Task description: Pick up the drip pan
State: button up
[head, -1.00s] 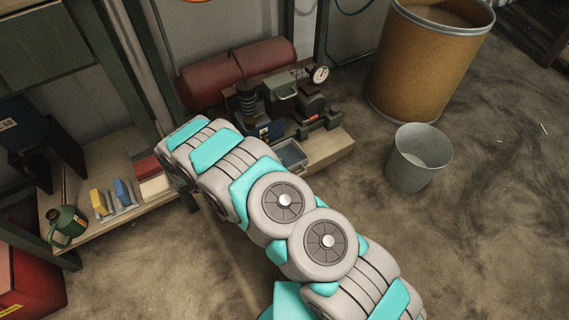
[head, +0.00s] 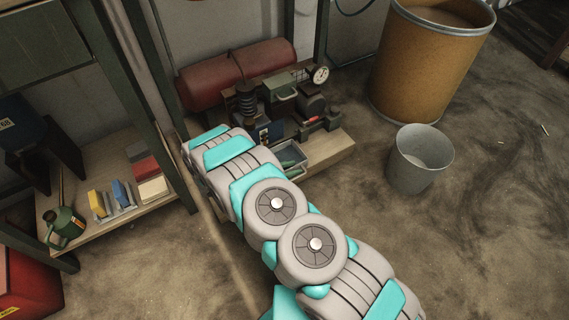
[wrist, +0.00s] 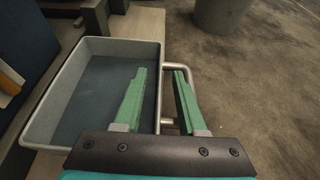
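The drip pan is a grey rectangular tray with a raised rim and a metal bar handle on its right side in the wrist view (wrist: 88,95). In the head view the pan (head: 288,154) sits at the front of the low wooden bench, partly hidden by my arm. My gripper (wrist: 160,76) has two green fingers, open and apart. The left finger is over the inside of the pan. The right finger overlaps the handle bar. The pan's right wall lies between them. I cannot tell whether either finger touches the pan.
Behind the pan is a compressor with a red tank (head: 238,72) and a gauge (head: 320,75). A grey bucket (head: 420,160) and a brown drum (head: 430,60) stand to the right. A shelf (head: 120,222) with an oil can (head: 66,225) is at left.

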jog(key=shift+c, duration=0.3)
grip_shut()
dwell(1.1)
